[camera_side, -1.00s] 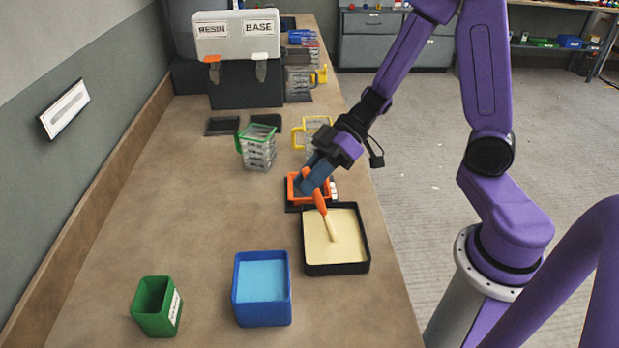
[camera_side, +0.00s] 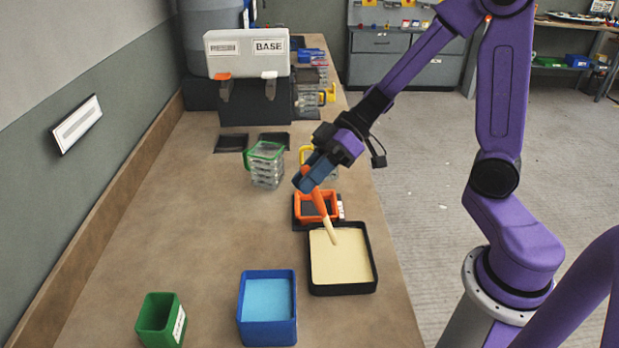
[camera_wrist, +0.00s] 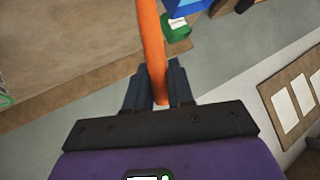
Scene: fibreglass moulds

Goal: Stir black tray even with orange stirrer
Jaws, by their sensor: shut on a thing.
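The black tray (camera_side: 374,272) sits near the bench's right edge, filled with a smooth pale cream surface. My gripper (camera_side: 310,179) is shut on the orange stirrer (camera_side: 322,203) above and behind the tray. The stirrer slants down to a pale tip over the rear part of the tray. I cannot tell whether the tip touches the cream. In the wrist view the orange handle (camera_wrist: 151,50) runs up between the two dark fingers of my gripper (camera_wrist: 158,88); its tip is out of that view.
An orange-rimmed container (camera_side: 303,217) stands just behind the tray. A blue container (camera_side: 267,328) with light blue content and a green bin (camera_side: 153,325) stand in front to the left. Green-handled stacked clear boxes (camera_side: 267,170) stand farther back. The bench's left middle is clear.

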